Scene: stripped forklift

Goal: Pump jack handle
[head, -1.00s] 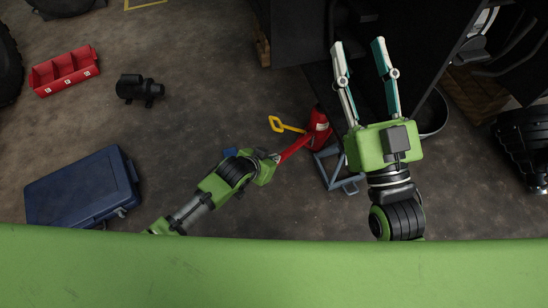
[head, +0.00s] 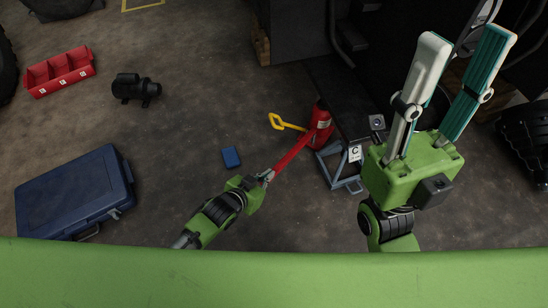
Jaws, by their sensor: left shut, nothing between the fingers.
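The red jack (head: 321,119) stands on the floor right of centre in the head view. Its long red handle (head: 292,154) slopes down to the lower left. My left gripper (head: 266,176) is at the handle's lower end, its small fingers shut; whether they touch the handle I cannot tell. My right gripper (head: 464,70) is open and empty, raised close to the camera on the right, its two long fingers apart and pointing up in the picture.
A yellow lever (head: 279,123) lies beside the jack. A small blue box (head: 231,157), blue case (head: 72,193), black motor (head: 135,89) and red bin (head: 58,72) lie left. Dark forklift parts fill the right.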

